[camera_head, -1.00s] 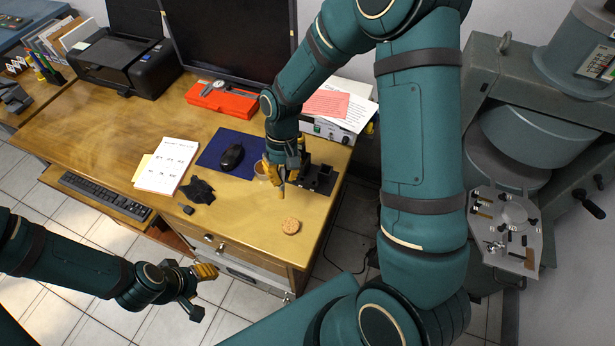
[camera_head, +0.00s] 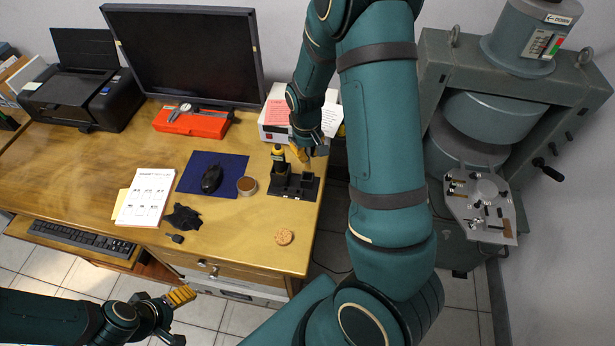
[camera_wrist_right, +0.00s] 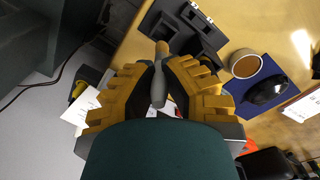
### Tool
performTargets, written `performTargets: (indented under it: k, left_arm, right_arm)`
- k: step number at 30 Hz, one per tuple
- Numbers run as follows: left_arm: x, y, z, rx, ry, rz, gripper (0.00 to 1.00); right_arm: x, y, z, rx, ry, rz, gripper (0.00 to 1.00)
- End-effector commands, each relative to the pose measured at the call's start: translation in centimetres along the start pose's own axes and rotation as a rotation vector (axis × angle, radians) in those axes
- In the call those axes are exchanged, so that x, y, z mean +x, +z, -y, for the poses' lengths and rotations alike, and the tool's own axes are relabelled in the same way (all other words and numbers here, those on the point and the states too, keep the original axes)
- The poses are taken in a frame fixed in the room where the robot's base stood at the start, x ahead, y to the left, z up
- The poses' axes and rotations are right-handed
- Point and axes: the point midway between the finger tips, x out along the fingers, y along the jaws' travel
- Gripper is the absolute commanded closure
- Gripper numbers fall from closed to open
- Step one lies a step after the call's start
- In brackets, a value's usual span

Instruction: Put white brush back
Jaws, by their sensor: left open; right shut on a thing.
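My right gripper (camera_head: 302,153) is shut on a slim brush with a tan end (camera_head: 309,160) and holds it above the right part of the black holder (camera_head: 283,187). In the right wrist view, the brush (camera_wrist_right: 158,88) sits between the fingers, its grey part in the grip and its tan end towards the holder (camera_wrist_right: 170,25). I cannot tell whether the brush touches the holder. A yellow and black tool (camera_head: 278,156) stands upright in the holder's left part. My left gripper (camera_head: 178,314) is open and empty, low in front of the desk.
A brown-filled round cup (camera_head: 247,185) stands just left of the holder, beside the blue mat (camera_head: 228,165) with a black mouse (camera_head: 211,179). A cookie (camera_head: 284,236) and a black cloth (camera_head: 183,217) lie nearer the front. A white instrument box (camera_head: 275,115) stands behind.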

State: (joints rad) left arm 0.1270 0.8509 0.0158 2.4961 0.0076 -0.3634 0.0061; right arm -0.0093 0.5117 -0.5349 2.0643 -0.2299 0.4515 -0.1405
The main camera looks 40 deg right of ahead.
Motion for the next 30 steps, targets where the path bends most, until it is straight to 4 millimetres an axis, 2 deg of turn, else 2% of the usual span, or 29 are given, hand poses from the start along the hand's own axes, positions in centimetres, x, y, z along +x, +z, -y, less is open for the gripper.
performTargets:
  k: [1,4,11,18,30]
  left_arm:
    - [0.4,0.1,0.2,0.0,0.0,0.003,0.26]
    - [0.7,0.3,0.3,0.001,0.0,0.006,0.26]
    - [0.9,0.5,0.4,0.002,0.001,0.01,0.26]
    - [1.5,0.7,0.6,0.004,0.001,0.015,0.26]
    - [1.7,0.8,0.7,0.005,0.002,0.018,0.26]
  right_arm:
    - [1.4,0.1,0.0,0.001,0.0,0.005,1.0]
    - [3.0,0.1,0.1,0.001,0.0,0.004,1.0]
    - [4.8,0.1,0.3,0.001,-0.001,0.002,1.0]
    - [7.8,0.2,0.4,0.0,-0.001,0.004,1.0]
    - [8.4,0.1,0.4,0.001,-0.001,0.001,1.0]
